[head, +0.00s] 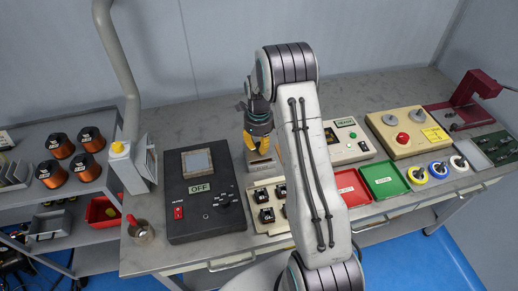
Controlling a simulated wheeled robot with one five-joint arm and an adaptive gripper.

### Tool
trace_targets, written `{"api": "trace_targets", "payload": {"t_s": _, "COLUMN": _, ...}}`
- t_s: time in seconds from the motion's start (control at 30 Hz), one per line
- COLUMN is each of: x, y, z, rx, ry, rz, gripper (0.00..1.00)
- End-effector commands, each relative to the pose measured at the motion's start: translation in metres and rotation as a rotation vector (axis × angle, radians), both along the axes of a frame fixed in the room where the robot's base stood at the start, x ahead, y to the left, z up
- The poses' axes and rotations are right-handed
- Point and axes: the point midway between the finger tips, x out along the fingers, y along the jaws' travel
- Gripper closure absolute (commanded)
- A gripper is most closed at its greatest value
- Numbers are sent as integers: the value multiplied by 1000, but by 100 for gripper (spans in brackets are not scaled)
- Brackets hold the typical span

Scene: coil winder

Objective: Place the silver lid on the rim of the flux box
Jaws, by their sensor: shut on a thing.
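My gripper (258,146) points down at the back middle of the bench, its yellow fingers closed together. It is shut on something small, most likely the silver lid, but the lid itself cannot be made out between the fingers. Just below the fingertips stands a small beige box (262,163), which seems to be the flux box. Its rim is partly hidden by the fingers, and I cannot tell whether the held thing touches it. My arm hides the bench just to the right.
A black control unit (205,190) reading OFF stands left of the box. A beige tray (262,226) with black parts lies in front. Red (352,190) and green (384,181) trays are to the right.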

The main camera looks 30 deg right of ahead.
Motion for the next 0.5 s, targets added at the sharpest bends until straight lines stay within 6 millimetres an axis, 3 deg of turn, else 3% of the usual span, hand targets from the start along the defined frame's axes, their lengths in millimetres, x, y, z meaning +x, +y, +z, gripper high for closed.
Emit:
{"api": "trace_targets", "payload": {"t_s": 0.2, "x": 0, "y": 0, "z": -20, "rx": 0, "ry": 1, "rz": 0, "gripper": 100}}
{"api": "trace_targets", "payload": {"t_s": 0.5, "x": 0, "y": 0, "z": -24, "rx": 0, "ry": 0, "rz": 1, "gripper": 100}}
